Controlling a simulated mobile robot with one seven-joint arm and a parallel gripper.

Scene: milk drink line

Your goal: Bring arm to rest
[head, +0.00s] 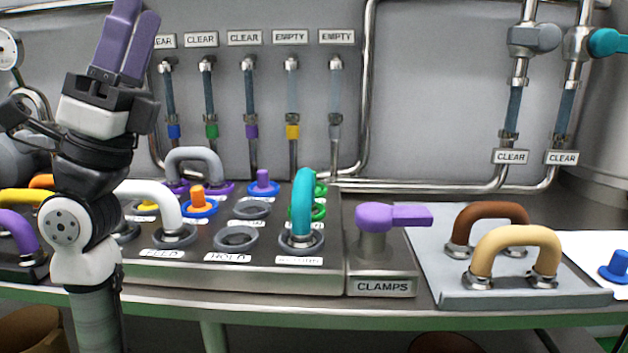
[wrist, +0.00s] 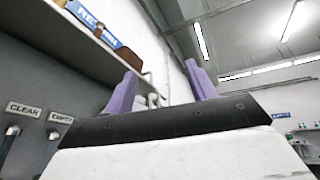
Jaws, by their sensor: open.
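My gripper (head: 136,14) is raised at the upper left of the head view, with its two purple fingers pointing up. The fingers also show in the wrist view (wrist: 161,72), spread apart with nothing between them. My gripper is open and empty, above the bench and clear of the fittings. My arm hides part of the left side of the panel.
A metal panel (head: 215,272) carries ports, caps and a teal bend (head: 303,205). A purple clamp handle (head: 390,217) stands right of it. A grey tray (head: 460,299) holds brown (head: 490,211) and cream (head: 518,240) bends. Pipes line the back wall.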

